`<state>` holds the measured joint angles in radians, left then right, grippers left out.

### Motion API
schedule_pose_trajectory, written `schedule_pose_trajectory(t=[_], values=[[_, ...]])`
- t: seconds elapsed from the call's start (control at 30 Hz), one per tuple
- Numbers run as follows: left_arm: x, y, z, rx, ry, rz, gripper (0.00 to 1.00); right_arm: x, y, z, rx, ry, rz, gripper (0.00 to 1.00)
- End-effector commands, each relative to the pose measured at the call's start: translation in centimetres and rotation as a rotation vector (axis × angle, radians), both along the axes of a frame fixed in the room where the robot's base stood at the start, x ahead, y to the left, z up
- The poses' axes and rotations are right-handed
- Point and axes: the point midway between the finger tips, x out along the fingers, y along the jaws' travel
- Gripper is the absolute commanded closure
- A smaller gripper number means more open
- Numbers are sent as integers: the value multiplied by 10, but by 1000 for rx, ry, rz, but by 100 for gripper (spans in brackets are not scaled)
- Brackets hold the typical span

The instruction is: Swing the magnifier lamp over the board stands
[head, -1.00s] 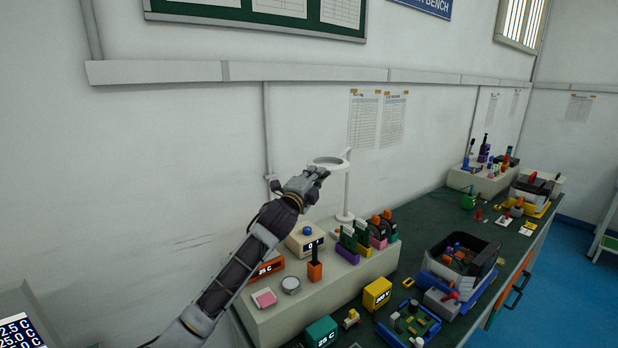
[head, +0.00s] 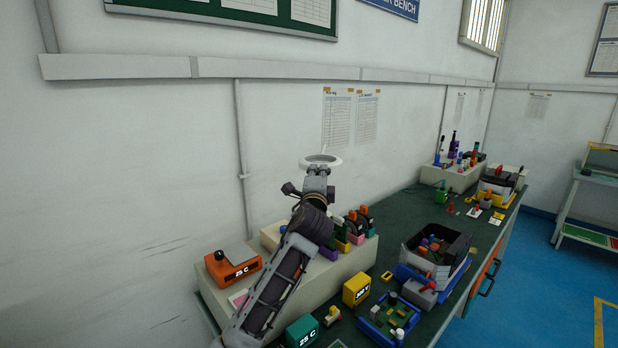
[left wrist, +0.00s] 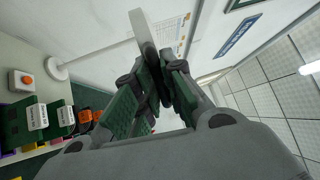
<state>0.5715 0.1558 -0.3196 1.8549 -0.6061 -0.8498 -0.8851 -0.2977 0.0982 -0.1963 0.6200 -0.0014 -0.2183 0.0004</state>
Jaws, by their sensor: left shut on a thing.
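The magnifier lamp's white ring head (head: 320,160) stands above the back shelf in the head view. My left gripper (head: 318,170) is at the near side of the ring. In the left wrist view, its green-padded fingers (left wrist: 163,78) are shut on the rim of the lamp head (left wrist: 142,30). The lamp's post (left wrist: 85,58) shows there to the left; in the head view my arm hides it. The board stands (head: 347,232) with upright boards are on the shelf, lower right of the ring. Green boards (left wrist: 38,117) also show in the left wrist view. My right gripper is out of view.
An orange unit (head: 233,268) sits on the shelf's left end.

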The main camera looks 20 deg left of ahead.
Motion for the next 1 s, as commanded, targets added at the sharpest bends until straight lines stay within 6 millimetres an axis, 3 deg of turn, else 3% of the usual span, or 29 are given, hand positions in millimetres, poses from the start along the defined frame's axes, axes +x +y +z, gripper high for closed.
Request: schedule_pose_trajectory(t=[0.5,1.0], values=[[13,-46,3,1,-8,131,100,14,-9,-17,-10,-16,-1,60],[18,-60,4,2,-9,173,100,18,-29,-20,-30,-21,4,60]])
